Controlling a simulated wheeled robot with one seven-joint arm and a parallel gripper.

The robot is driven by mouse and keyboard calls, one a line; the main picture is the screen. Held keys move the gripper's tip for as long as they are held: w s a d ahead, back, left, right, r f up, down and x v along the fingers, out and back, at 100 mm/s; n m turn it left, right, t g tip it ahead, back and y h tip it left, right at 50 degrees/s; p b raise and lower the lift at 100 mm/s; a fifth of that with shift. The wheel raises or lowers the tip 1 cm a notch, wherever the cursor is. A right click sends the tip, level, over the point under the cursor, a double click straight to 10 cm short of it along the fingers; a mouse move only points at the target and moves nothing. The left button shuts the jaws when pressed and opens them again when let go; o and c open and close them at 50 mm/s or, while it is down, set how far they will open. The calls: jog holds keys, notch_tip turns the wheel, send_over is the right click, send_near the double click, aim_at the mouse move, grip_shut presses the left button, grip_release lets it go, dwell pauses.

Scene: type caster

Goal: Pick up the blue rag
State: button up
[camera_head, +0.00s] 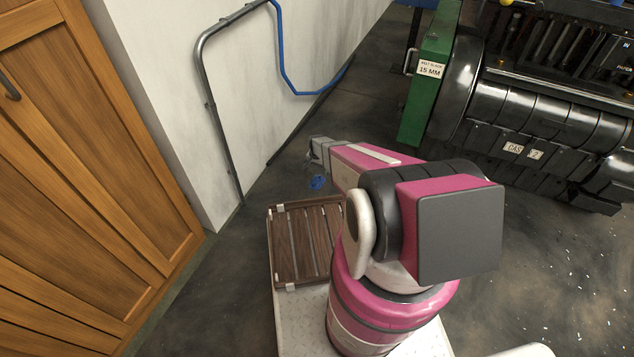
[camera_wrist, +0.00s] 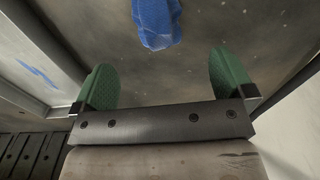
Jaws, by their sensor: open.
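The blue rag (camera_head: 318,182) lies on the dark floor, just below and beside the end of my arm in the head view. In the wrist view the blue rag (camera_wrist: 157,22) is at the top, cut off by the picture edge. It lies beyond the fingertips and roughly midway between them. My gripper (camera_wrist: 166,75) is open, with its two green fingers wide apart and nothing between them. In the head view my gripper (camera_head: 312,152) is small and its fingers are hard to make out.
A wooden cabinet (camera_head: 90,180) stands at the left beside a pale wall (camera_head: 160,90) with a grey pipe (camera_head: 222,110) and blue hose (camera_head: 284,70). A black machine (camera_head: 540,110) with a green side panel (camera_head: 432,75) stands at upper right. Bare floor (camera_head: 560,250) lies at right.

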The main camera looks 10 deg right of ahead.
aim_at(317, 178)
notch_tip(317, 178, down, 5)
jog(key=shift+r, duration=0.15)
jog(key=shift+s+d+f, duration=0.1)
jog(key=shift+f, duration=1.3)
jog(key=shift+s+f, duration=0.1)
jog(key=shift+f, duration=1.25)
jog(key=c, duration=1)
jog(key=shift+r, duration=0.1)
jog(key=shift+r, duration=0.4)
notch_tip(317, 178, up, 4)
jog(key=shift+s+f, duration=0.1)
jog(key=shift+f, duration=0.15)
jog(key=s+a+r, duration=0.6)
jog(key=a, duration=0.4)
jog(key=shift+r, duration=0.3)
